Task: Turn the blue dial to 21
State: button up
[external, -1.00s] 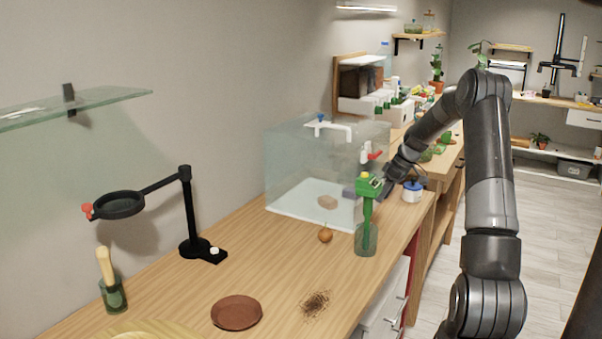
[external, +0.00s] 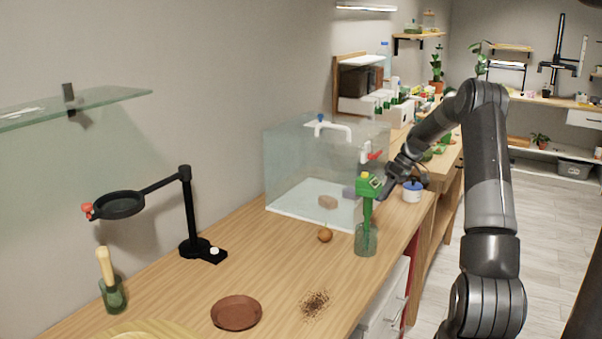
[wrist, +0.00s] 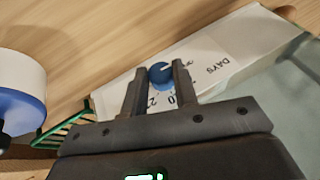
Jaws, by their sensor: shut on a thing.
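The blue dial (wrist: 160,73) sits on a white panel (wrist: 222,58) printed with DAYS and some black digits, in the wrist view. The fingers of my gripper (wrist: 160,76) stand on either side of the dial and are shut on it. A white mark shows on the dial. Some digits beside it are partly hidden by my fingers, so I cannot read the setting. In the external view my gripper (external: 388,184) is low over the counter behind a green tool, and the dial cannot be made out there.
A green-headed tool (external: 368,188) stands in a glass jar (external: 366,242) close by. A white jar with a blue lid (external: 412,193) is just right of my gripper. A glass tank (external: 300,185) stands to the left. The front counter holds a brown saucer (external: 237,313).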

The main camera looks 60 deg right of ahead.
jog(key=y, duration=0.2)
jog(key=d+m+y, duration=0.1)
jog(key=y, duration=0.2)
jog(key=shift+f, duration=0.2)
jog(key=shift+t, duration=0.3)
jog(key=o, duration=1)
jog(key=shift+a, duration=0.1)
jog(key=v, duration=1)
jog(key=shift+d+r, duration=0.1)
jog(key=shift+d, duration=0.3)
